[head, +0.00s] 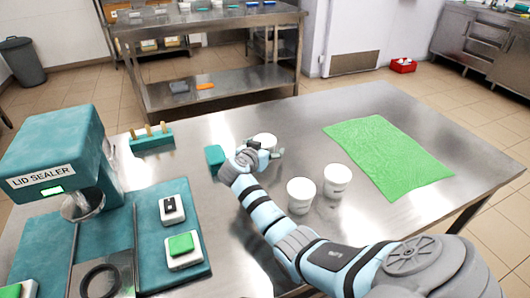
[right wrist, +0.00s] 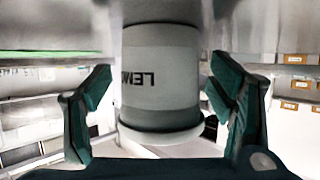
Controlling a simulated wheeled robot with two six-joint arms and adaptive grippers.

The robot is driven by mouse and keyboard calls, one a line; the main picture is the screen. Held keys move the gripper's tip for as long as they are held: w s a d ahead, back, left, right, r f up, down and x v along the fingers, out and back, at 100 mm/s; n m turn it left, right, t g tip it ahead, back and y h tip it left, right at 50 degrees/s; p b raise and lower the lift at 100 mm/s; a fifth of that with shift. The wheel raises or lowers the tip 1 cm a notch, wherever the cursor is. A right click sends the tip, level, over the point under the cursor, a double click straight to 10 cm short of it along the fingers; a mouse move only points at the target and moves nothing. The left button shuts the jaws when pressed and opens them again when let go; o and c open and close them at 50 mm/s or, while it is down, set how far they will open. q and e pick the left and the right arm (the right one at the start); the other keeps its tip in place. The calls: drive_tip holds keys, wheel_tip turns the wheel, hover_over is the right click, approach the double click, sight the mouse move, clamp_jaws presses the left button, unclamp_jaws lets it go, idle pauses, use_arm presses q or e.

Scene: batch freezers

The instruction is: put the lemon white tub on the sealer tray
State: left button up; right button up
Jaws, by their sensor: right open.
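The lemon tub is a white tub whose rim and upper part show beyond my right gripper in the head view (head: 265,140). In the right wrist view the tub (right wrist: 160,75) appears upside down, with part of a dark "LEMO" label visible. My right gripper (head: 258,153) is open, and in the right wrist view its fingers (right wrist: 160,108) stand on either side of the tub with gaps. The teal lid sealer (head: 55,150) stands at the left. A metal slide with a dark ring (head: 101,282), apparently the sealer tray, lies in front of it. My left gripper is out of view.
Two more white tubs (head: 301,196) (head: 337,181) stand close to my right forearm. A teal block (head: 215,158) sits left of the gripper. A green mat (head: 388,155) lies on the right. A teal holder with sticks (head: 151,138) and button boxes (head: 183,250) are near the sealer.

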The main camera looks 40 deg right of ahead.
drive_tip(key=shift+a+r, duration=0.1)
drive_tip(key=shift+r, duration=0.05)
drive_tip(key=c, duration=0.6)
drive_tip(key=shift+s, duration=0.1)
drive_tip(key=c, duration=1.1)
clamp_jaws()
wheel_tip(320, 180, up, 20)
drive_tip(key=p, duration=0.4)
